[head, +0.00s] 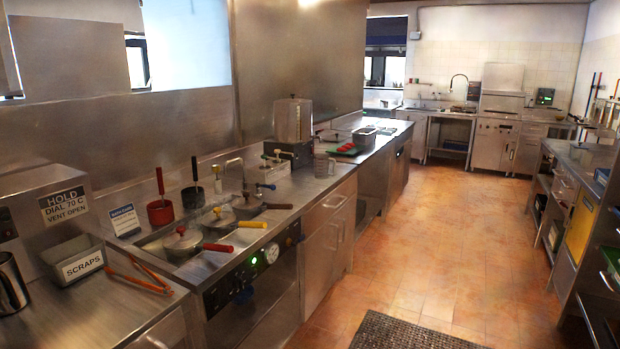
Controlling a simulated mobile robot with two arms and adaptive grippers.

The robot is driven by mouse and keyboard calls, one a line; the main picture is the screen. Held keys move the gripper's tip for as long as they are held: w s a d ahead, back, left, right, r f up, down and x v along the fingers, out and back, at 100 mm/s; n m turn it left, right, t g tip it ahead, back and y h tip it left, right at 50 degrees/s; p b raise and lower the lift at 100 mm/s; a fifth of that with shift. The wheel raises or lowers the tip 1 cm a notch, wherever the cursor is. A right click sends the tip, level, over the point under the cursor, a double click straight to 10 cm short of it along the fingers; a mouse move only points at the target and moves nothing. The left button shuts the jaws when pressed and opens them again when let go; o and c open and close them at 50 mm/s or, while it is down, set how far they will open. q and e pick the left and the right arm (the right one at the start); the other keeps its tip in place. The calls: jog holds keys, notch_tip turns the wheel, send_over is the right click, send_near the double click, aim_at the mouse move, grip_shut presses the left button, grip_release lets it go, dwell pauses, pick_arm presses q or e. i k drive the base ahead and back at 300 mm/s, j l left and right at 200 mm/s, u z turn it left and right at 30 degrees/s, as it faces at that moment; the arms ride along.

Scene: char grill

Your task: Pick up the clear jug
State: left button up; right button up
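Neither of my grippers is in view, and nothing is seen touching the jug.
Lidded pots (183,241) with coloured handles, orange tongs (138,277) and a scraps bin (73,260) lie nearer. The tiled floor (430,230) is clear; a dark mat (405,333) lies in front.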

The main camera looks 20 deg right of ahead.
aim_at(322, 161)
jog(key=i+l, duration=0.9)
jog(key=i, duration=0.1)
